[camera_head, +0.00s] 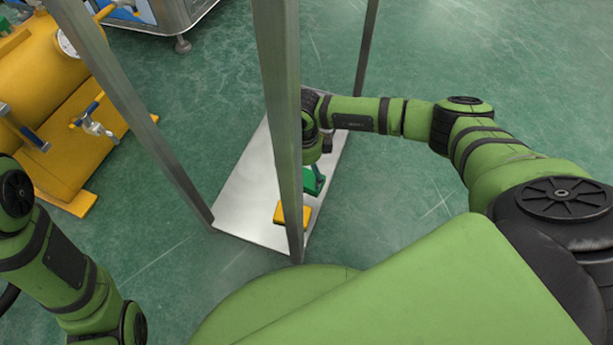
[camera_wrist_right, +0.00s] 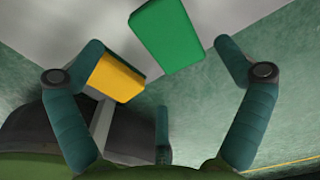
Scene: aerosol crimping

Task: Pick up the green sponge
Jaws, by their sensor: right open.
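The green sponge (camera_head: 312,185) lies on a pale metal shelf (camera_head: 248,196), near its right edge. In the right wrist view the green sponge (camera_wrist_right: 167,36) shows at the top, beyond and between the spread fingers. My right gripper (camera_wrist_right: 159,46) is open and empty. In the head view the right gripper (camera_head: 319,168) is small and partly hidden, close to the green sponge. A yellow sponge (camera_head: 281,214) lies nearer the front, partly behind a post; in the wrist view the yellow sponge (camera_wrist_right: 118,78) is beside the left finger. My left gripper is out of view.
Metal posts rise around the shelf; the front post (camera_head: 283,120) stands close to my right wrist and hides part of the shelf. A yellow machine (camera_head: 45,95) with a gauge and valves stands at the left. Green floor (camera_head: 420,220) is clear to the right.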

